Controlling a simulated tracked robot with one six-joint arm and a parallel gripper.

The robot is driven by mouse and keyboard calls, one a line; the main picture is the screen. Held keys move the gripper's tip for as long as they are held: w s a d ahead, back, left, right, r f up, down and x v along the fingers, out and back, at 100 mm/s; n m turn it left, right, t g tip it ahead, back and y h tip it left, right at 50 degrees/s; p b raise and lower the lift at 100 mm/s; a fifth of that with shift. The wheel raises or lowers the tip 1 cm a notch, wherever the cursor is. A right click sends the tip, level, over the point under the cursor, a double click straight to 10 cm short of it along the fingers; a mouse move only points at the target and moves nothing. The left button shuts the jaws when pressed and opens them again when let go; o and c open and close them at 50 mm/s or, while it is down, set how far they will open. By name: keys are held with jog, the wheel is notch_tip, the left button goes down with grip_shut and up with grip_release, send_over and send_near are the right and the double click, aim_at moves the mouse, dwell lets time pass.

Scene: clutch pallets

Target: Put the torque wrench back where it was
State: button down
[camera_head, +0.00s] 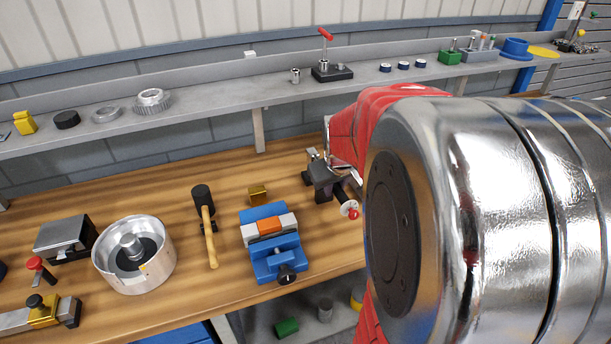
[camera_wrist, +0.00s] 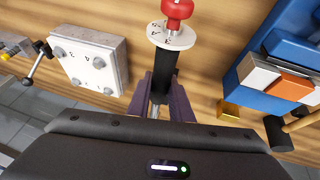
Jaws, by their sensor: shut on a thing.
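The torque wrench (camera_wrist: 163,75) has a black grip, a white numbered dial and a red end knob. My gripper (camera_wrist: 164,96) is shut on it, with dark purple fingers on both sides of the black grip. The dial and knob stick out beyond the fingers, and the rest of the wrench is hidden behind my gripper body. In the head view my gripper (camera_head: 336,190) is over the wooden bench, right of the blue vise, with the wrench's dial (camera_head: 348,208) at its lower right. My arm hides what lies further right.
The blue vise (camera_head: 272,262) holds an orange-and-white piece. A numbered plate with bolts (camera_wrist: 90,62) is beside my gripper. A shelf (camera_head: 210,100) with small parts runs behind.

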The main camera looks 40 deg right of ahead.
jog(key=shift+f, duration=1.95)
jog(key=c, duration=1.6)
grip_release()
jog(key=shift+f, duration=0.1)
jog(key=shift+s+a+r, duration=0.1)
jog(key=shift+r, duration=0.65)
jog(key=v, duration=1.1)
jog(key=shift+r, duration=0.15)
